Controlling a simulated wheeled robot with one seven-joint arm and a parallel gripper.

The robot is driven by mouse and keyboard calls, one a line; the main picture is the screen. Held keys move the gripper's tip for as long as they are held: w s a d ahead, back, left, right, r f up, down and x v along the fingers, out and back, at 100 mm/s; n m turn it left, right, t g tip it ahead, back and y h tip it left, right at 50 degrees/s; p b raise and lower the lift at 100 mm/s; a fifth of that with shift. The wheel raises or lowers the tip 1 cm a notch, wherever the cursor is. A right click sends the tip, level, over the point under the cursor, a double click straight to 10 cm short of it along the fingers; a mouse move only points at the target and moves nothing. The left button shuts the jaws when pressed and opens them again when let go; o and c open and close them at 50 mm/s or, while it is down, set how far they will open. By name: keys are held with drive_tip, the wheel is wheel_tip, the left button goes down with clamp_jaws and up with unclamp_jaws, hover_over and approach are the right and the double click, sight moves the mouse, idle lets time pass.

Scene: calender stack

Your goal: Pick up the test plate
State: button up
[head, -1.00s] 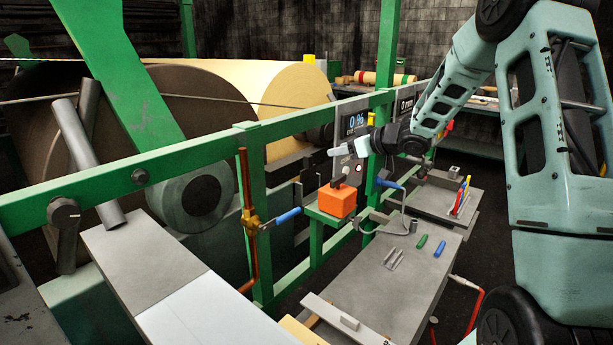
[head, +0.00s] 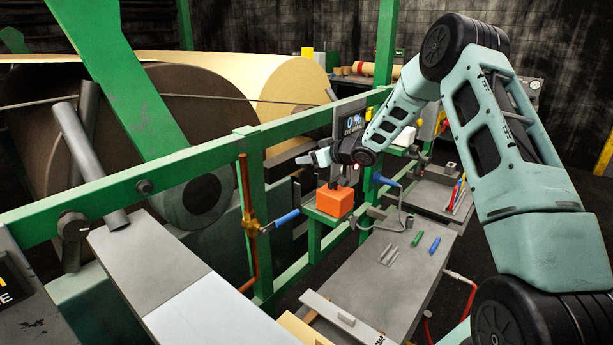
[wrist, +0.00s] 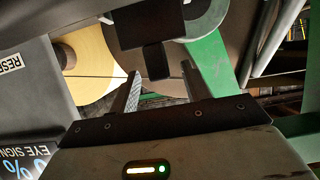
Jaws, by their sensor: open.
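I cannot tell for certain which thing is the test plate. In the wrist view, a dark rectangular plate (wrist: 150,22) with a smaller dark tab (wrist: 154,57) shows just beyond my gripper (wrist: 160,84). In the head view, my gripper (head: 311,158) is open in front of the display box (head: 353,117), above and left of the orange block (head: 334,200). A flat grey plate with a small raised block (head: 340,319) lies at the bench's near end.
A green rail (head: 200,155) with posts runs across the view, with large rolls (head: 280,90) behind it. A blue-handled valve (head: 286,218) sticks out below my gripper. The grey bench (head: 375,285) holds small green and blue pieces and has bare room.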

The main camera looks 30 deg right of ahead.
drive_tip(key=shift+c, duration=0.4)
clamp_jaws()
drive_tip(key=shift+r, duration=0.3)
drive_tip(key=shift+s+r, duration=0.1)
drive_tip(key=shift+r, duration=0.3)
drive_tip(key=shift+s+d, duration=0.1)
